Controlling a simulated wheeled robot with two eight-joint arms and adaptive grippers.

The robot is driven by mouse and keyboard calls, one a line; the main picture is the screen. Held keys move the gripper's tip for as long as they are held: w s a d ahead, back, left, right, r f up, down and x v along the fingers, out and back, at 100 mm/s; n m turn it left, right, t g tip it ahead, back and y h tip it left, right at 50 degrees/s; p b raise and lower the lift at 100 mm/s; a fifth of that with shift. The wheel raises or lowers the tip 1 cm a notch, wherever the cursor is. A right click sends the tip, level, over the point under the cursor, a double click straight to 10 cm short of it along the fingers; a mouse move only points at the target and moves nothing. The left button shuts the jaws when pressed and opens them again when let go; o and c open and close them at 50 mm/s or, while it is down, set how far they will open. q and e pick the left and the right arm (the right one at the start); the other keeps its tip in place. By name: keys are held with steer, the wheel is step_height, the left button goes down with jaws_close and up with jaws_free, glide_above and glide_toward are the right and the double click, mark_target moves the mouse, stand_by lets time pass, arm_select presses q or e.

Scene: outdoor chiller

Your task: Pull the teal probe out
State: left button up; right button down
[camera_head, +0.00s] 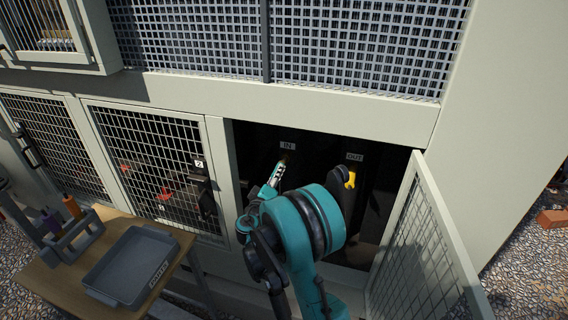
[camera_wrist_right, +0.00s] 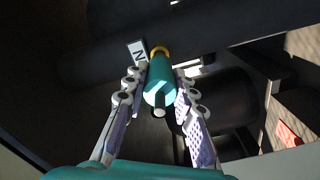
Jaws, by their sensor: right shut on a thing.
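The teal probe (camera_wrist_right: 159,86) shows in the wrist view as a short teal cylinder with a yellow-orange ring at its far end, against a dark pipe (camera_wrist_right: 98,65). My right gripper (camera_wrist_right: 160,92) has its two fingers on either side of the probe and is shut on it. In the head view my right gripper (camera_head: 280,172) is inside the open bay, just below the "IN" label (camera_head: 287,146); the probe is mostly hidden there. I cannot tell how deep the probe sits in the pipe. My left gripper is not in view.
A yellow fitting (camera_head: 345,177) sits below the "OUT" label (camera_head: 354,157). The mesh door (camera_head: 425,245) stands open at the right. A table (camera_head: 188,238) at lower left holds a grey tray (camera_head: 112,262) and a tool holder (camera_head: 75,240). Closed mesh doors (camera_head: 150,160) flank the bay's left.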

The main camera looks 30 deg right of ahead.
steer(key=v, duration=0.6)
steer(key=shift+b, duration=0.4)
steer(key=shift+s+a, duration=0.1)
steer(key=shift+s, duration=0.05)
steer(key=c, duration=1.8)
jaws_free()
steer(key=shift+c, duration=0.2)
jaws_close()
